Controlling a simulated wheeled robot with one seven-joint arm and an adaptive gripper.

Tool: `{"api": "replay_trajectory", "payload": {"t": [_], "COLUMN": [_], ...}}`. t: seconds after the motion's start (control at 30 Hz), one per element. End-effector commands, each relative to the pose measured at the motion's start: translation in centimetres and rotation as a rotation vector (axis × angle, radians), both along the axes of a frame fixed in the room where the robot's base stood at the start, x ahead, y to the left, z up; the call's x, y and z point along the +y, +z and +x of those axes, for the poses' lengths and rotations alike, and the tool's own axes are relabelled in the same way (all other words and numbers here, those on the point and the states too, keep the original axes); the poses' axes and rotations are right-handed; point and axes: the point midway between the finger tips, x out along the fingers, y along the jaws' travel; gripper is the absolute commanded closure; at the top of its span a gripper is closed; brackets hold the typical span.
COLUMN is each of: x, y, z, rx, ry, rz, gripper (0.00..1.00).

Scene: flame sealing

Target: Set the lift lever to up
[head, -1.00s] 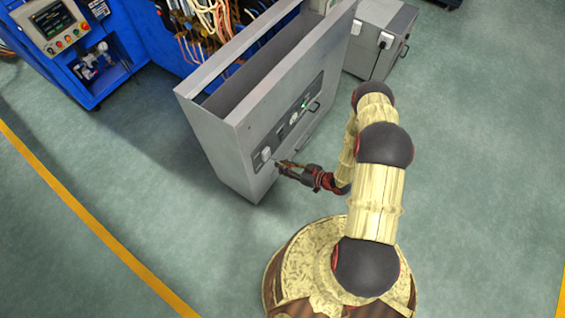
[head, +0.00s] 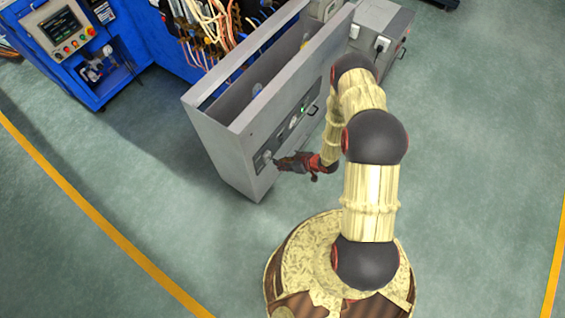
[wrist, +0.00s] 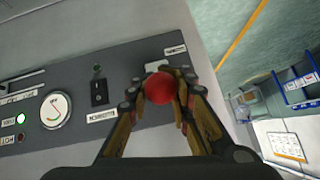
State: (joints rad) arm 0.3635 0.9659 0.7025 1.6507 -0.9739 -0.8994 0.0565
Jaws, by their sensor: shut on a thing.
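The lift lever's round red knob (wrist: 160,88) is between my gripper's two fingers in the wrist view. My gripper (head: 277,163) is shut on it, at the lower left end of the grey cabinet's control panel (head: 288,131). The lever's shaft and pivot are hidden behind the knob and fingers, so I cannot tell whether it is up or down. In the head view the knob is too small to make out.
On the panel beside the lever are a black switch (wrist: 99,91), a round white gauge (wrist: 56,110) and a lit green lamp (wrist: 20,118). The grey cabinet (head: 215,150) stands before a blue machine (head: 90,85). The green floor around my base is clear.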

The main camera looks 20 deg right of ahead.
Motion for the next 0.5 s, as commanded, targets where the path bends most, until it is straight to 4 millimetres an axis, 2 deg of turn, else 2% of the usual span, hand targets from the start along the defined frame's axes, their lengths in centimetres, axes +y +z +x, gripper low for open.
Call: {"api": "replay_trajectory", "payload": {"t": [0.37, 0.4, 0.5], "x": [0.28, 0.28, 0.25], "y": [0.30, 0.31, 0.31], "z": [0.19, 0.20, 0.22], "rx": [-0.008, -0.009, -0.009], "ry": [0.007, 0.006, 0.006], "rz": [0.005, 0.005, 0.005], "gripper": [1.00, 0.79, 0.74]}}
